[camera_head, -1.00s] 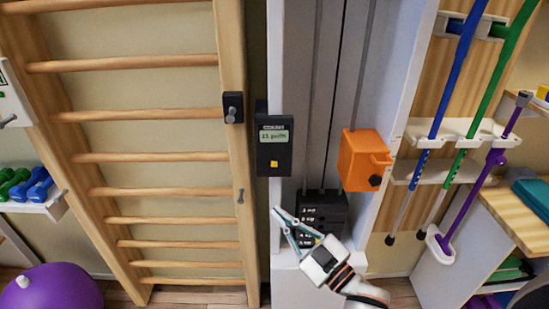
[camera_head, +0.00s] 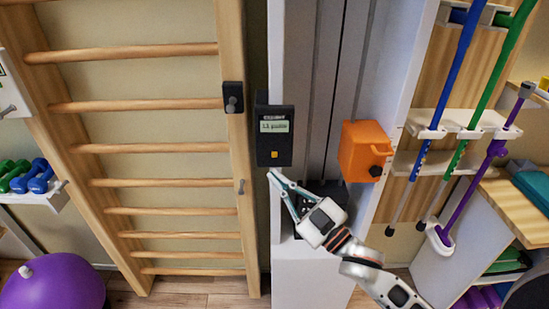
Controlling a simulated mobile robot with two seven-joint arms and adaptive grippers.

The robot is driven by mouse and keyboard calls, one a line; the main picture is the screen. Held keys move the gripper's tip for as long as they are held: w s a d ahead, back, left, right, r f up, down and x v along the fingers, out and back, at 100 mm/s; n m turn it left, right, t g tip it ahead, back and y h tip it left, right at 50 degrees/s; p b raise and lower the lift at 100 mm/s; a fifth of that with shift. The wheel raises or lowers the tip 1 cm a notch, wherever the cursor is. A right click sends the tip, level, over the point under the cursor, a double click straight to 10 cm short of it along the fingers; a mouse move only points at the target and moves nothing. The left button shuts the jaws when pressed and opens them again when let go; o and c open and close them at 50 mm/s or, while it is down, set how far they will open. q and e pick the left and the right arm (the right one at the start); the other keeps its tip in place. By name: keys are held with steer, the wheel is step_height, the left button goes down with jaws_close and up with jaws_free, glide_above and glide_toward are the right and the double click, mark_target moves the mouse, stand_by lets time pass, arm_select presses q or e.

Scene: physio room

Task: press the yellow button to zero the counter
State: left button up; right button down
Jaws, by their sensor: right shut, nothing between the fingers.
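The counter (camera_head: 274,141) is a dark box on the left edge of the white pulley frame. Its small screen (camera_head: 274,126) seems to read 11 with a word after it. The yellow button (camera_head: 274,155) sits below the screen, in plain view. My right gripper (camera_head: 272,174) is shut and empty. Its fingertips are just below the counter's lower edge in the picture, a little under the button. I cannot tell whether they touch the counter. My left gripper is not in view.
An orange container (camera_head: 363,150) is on the pulley frame to the right of the counter. Wooden wall bars (camera_head: 140,104) stand to the left, with a black fitting (camera_head: 233,98) on their upright. Poles hang in a white rack (camera_head: 462,125) at right.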

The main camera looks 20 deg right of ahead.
mark_target(275, 154)
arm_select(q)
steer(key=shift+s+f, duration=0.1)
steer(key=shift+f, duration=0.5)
arm_select(e)
steer(key=shift+w+d, duration=0.25)
steer(key=shift+w, duration=0.6)
steer(key=shift+w+d, duration=0.25)
steer(key=shift+w, duration=0.65)
steer(key=shift+w+d, duration=0.25)
steer(key=shift+w, duration=0.6)
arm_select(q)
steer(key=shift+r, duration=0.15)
arm_select(e)
steer(key=shift+w, duration=0.1)
steer(key=shift+w, duration=0.15)
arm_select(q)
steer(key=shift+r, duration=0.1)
arm_select(e)
steer(key=shift+w+d, duration=0.1)
steer(key=shift+w, duration=0.05)
